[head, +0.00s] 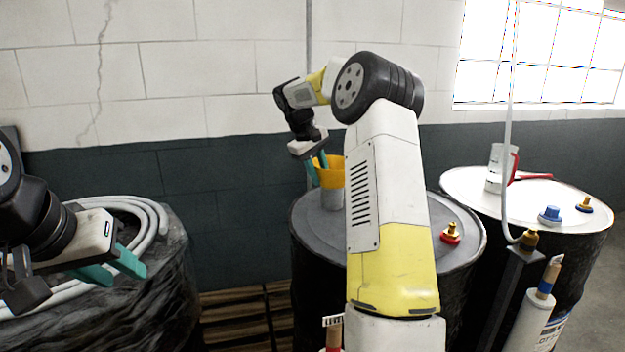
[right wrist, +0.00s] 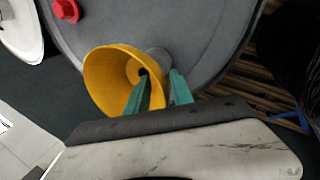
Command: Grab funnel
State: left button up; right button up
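My right gripper (head: 317,172) reaches down at the funnel's left side. In the right wrist view my right gripper (right wrist: 160,82) has its teal fingers apart, one over the funnel's mouth and one outside its wall. The funnel (right wrist: 105,75) shows its wide opening there, with no clear grip on the wall. My left gripper (head: 118,266) is open and empty at the left.
A coiled grey hose (head: 150,215) lies on a wrapped drum at the left. A red cap with a brass top (head: 451,233) sits on the middle drum. A white-topped drum (head: 480,215) at the right bears a clear jug and caps. A wall stands behind.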

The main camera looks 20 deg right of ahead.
jog(key=shift+x, duration=1.2)
grip_shut()
dwell(0.4)
